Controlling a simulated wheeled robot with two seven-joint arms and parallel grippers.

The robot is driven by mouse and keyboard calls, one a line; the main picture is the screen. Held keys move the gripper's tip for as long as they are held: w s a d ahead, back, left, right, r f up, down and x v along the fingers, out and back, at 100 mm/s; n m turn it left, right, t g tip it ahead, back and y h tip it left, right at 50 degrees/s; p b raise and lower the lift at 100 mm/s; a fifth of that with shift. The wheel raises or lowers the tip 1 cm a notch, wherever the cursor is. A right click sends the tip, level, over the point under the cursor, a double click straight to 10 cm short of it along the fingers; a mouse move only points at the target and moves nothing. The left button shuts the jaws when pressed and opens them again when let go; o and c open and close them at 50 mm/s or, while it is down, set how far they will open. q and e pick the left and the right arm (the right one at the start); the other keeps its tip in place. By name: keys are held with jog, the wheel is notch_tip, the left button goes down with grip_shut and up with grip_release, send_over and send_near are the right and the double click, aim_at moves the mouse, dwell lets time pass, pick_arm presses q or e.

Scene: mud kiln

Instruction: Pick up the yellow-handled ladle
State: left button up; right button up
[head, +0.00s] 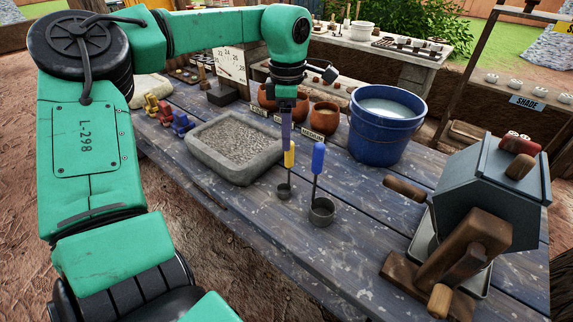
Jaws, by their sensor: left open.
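The yellow-handled ladle (290,157) stands upright on the blue plank table, its small dark cup (284,190) at the bottom. My left gripper (286,143) points down right above the yellow handle. Its fingers are seen nearly edge-on and overlap the handle's top, so I cannot tell whether they touch it. The gripper is open. A blue-handled ladle (318,160) with a larger cup (321,212) stands upright close by on the right. My right gripper is not in view.
A grey stone tray (196,153) of gravel lies left of the ladles. Clay pots (324,118) with labels stand behind. A blue bucket (382,137) is behind right. A grey box machine with wooden handles (485,190) fills the right end. The table front is clear.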

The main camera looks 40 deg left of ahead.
aim_at(289, 154)
pick_arm(q)
jog(key=f, duration=0.2)
jog(key=f+p, duration=0.1)
jog(key=f, duration=0.4)
jog(key=shift+w+a, duration=0.1)
jog(key=shift+w, duration=0.3)
jog(key=shift+f, duration=0.2)
jog(key=shift+w, duration=0.1)
jog(key=shift+c, duration=0.5)
grip_shut()
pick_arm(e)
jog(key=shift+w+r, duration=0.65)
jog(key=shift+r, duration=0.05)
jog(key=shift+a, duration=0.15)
